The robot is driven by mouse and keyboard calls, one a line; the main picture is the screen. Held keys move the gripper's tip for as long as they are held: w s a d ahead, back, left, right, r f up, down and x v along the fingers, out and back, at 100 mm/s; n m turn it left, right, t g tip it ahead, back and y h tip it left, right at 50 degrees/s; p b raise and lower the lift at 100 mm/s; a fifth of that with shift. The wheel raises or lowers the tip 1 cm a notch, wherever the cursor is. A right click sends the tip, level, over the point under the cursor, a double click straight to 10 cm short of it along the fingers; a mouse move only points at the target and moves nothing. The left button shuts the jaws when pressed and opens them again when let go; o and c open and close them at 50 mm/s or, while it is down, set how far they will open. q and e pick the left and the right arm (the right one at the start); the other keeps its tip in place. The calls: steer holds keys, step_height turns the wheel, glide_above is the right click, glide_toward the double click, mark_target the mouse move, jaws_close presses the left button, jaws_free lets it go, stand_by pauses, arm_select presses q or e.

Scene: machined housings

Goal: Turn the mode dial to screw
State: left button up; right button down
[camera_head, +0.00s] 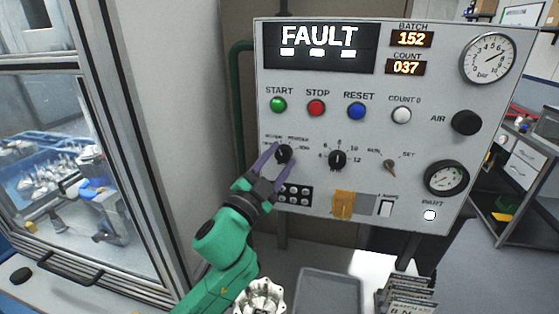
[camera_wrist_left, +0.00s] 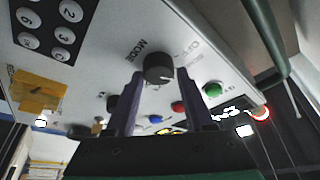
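The black mode dial (camera_head: 283,153) is at the lower left of the grey control panel (camera_head: 430,150). Its surrounding labels are too small to read surely. In the left wrist view the dial (camera_wrist_left: 158,68) stands between the fingers near their tips, beside the word MODE. My left gripper (camera_head: 279,160) is open, its two purple fingers on either side of the dial. The left wrist view shows the fingers (camera_wrist_left: 158,90) with gaps to the knob, and I see no clear contact. My right gripper is not in view.
A second black dial (camera_head: 338,159) and a key switch (camera_head: 390,166) sit to the right. A keypad (camera_head: 294,195) is just below the fingers, with an orange tag (camera_head: 343,205) beside it. Start (camera_head: 278,105), stop (camera_head: 316,107) and reset (camera_head: 356,111) buttons are above. The display (camera_head: 319,45) reads FAULT.

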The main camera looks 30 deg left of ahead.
arm_select(q)
steer(key=shift+o, duration=1.3)
steer(key=shift+w, duration=0.1)
steer(key=shift+w+a+f, duration=0.1)
steer(key=shift+w+a, duration=0.05)
steer(key=p+v, duration=0.3)
steer(key=v, duration=1.1)
steer(key=shift+s, duration=0.35)
